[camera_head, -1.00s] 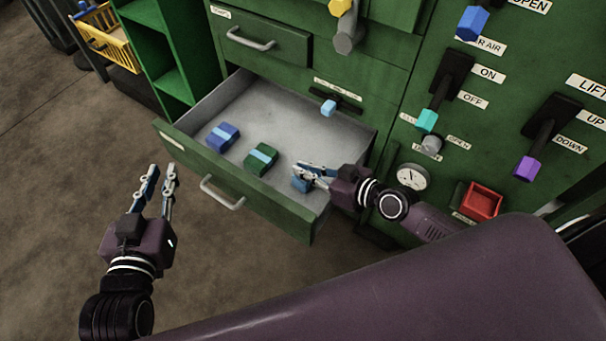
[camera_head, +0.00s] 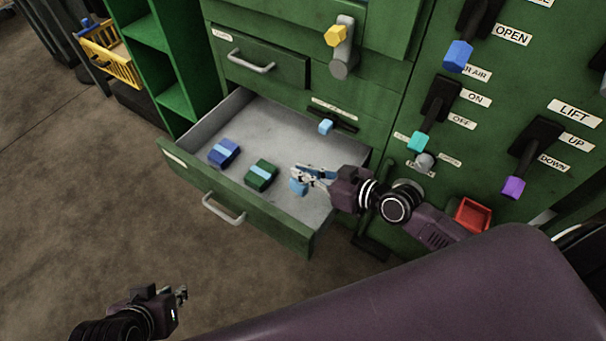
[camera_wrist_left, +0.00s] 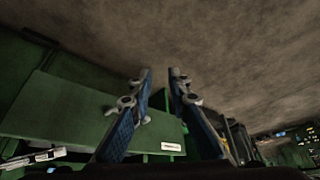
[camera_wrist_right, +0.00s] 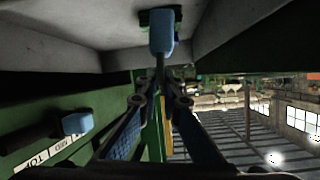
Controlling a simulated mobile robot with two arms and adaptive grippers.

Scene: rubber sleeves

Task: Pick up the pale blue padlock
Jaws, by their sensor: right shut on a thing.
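The pale blue padlock (camera_head: 298,187) hangs at the tips of my right gripper (camera_head: 302,173), over the right part of the open drawer. In the right wrist view the padlock's pale blue body (camera_wrist_right: 162,35) shows just past the two fingertips (camera_wrist_right: 160,85), which are closed on its thin upper part. It looks clear of the drawer floor, though the gap is hard to judge. My left gripper (camera_head: 183,294) is low at the left, outside the drawer. Its fingers (camera_wrist_left: 160,78) stand apart with nothing between them in the left wrist view.
A pale blue knob (camera_head: 326,127) sits on the cabinet behind. Levers (camera_head: 431,115) line the right panel.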

